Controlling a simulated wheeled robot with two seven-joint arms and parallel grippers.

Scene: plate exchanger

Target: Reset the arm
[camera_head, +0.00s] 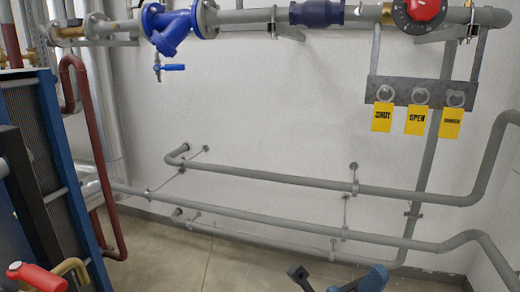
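I see neither of my grippers clearly in the head view. At the bottom edge, right of the middle, a small black part (299,275) and a dark blue, ribbed, rounded part (372,279) stick up into the picture. Most of both is cut off by the frame, and I cannot tell what they belong to.
The plate exchanger (75,180) with its blue frame stands at the left, a red-handled brass valve (38,276) low before it. Grey pipes (270,180) run along the white wall. Above are a blue strainer (172,28), a red knob (421,8) and yellow tags (416,121).

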